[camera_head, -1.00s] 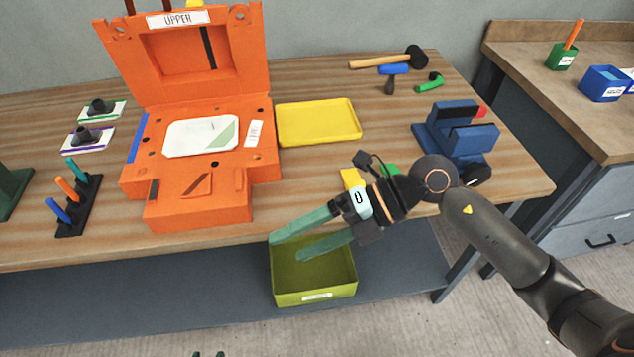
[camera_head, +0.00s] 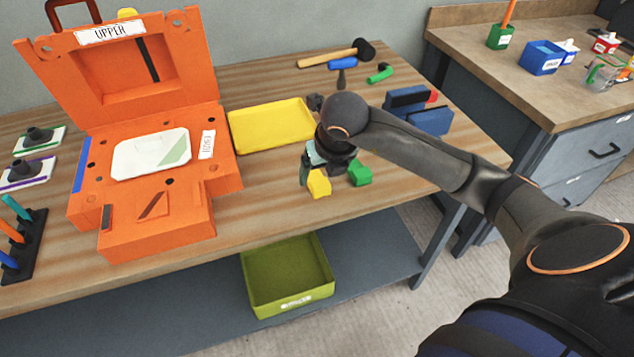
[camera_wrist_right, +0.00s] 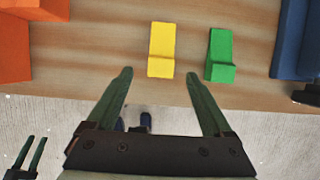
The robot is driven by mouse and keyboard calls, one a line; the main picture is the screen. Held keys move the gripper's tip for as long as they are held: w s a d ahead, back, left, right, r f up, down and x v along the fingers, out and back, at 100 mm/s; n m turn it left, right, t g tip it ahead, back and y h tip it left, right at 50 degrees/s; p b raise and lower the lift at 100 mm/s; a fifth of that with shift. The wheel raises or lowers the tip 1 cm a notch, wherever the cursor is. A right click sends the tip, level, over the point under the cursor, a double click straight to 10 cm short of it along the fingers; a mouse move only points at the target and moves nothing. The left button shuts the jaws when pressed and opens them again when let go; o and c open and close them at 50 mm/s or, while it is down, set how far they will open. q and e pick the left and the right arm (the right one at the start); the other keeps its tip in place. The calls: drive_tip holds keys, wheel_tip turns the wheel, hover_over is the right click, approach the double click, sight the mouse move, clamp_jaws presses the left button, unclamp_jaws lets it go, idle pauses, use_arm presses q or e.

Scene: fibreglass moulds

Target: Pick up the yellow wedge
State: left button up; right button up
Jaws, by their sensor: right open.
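The yellow wedge (camera_head: 318,184) lies on the wooden table near its front edge, left of a green wedge (camera_head: 359,173). In the right wrist view the yellow wedge (camera_wrist_right: 161,50) stands just beyond my fingertips, roughly centred between them. My right gripper (camera_head: 305,172) is open and empty, beside the yellow wedge in the head view. The right wrist view shows its two green fingers (camera_wrist_right: 158,73) spread apart. My left gripper (camera_wrist_right: 29,152) shows small at the lower left of the right wrist view, with its fingers apart and nothing between them. It is outside the head view.
The open orange mould (camera_head: 150,222) stands left of the wedges, with a yellow tray (camera_head: 270,126) behind them. A blue vise (camera_head: 432,120) is to the right. Hammers (camera_head: 340,54) lie at the back. A green bin (camera_head: 288,278) sits on the lower shelf.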

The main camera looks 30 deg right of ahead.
sight(319, 180)
drive_tip(key=shift+p+x, duration=0.3)
drive_tip(key=shift+x, duration=2.45)
drive_tip(key=shift+w+r, duration=0.1)
drive_tip(key=shift+w, duration=0.05)
drive_tip(key=shift+c, duration=0.3)
clamp_jaws()
